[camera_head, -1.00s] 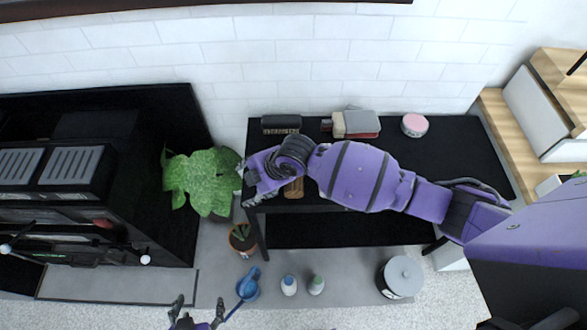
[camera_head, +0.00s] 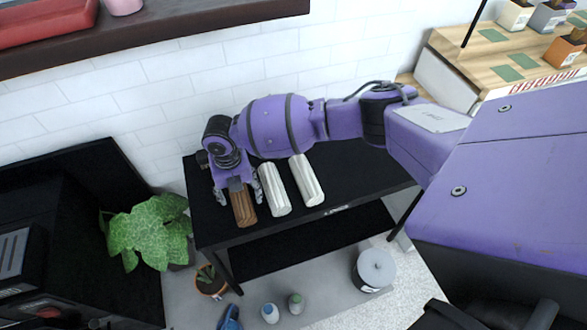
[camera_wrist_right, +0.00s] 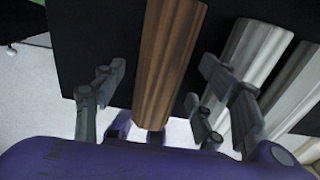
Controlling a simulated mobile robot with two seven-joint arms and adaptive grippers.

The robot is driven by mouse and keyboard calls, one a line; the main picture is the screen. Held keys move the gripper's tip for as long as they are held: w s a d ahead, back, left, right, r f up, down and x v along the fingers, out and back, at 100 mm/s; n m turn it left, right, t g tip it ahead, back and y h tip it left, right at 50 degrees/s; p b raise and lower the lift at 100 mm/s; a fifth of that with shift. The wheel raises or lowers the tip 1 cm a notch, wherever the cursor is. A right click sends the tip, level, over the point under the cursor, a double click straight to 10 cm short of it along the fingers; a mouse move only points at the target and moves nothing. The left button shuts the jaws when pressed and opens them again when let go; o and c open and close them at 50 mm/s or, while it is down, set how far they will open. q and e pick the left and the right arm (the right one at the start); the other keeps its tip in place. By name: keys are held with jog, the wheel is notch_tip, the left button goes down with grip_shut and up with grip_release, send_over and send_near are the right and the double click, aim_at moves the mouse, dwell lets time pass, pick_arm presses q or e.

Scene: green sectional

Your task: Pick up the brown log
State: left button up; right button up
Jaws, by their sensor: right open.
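The brown log (camera_head: 243,207) lies on the black table near its left end, pointing toward the front edge. It also shows upright in the middle of the right wrist view (camera_wrist_right: 168,60). My right gripper (camera_head: 239,194) is open over the log, with one finger on each side. In the right wrist view, my right gripper (camera_wrist_right: 162,82) shows visible gaps between its fingers and the log. The log's far part is hidden under the gripper in the head view. My left gripper is not in view.
Two white logs, one (camera_head: 274,190) close to the right finger and another (camera_head: 306,181) farther right, lie on the black table (camera_head: 348,168). A leafy plant (camera_head: 150,235) stands left of the table. A grey lidded pot (camera_head: 375,268) is on the floor. The table's right part is clear.

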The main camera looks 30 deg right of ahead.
jog(key=shift+f, duration=1.35)
jog(key=shift+w+r, duration=0.1)
jog(key=shift+w, duration=0.05)
jog(key=c, duration=1.5)
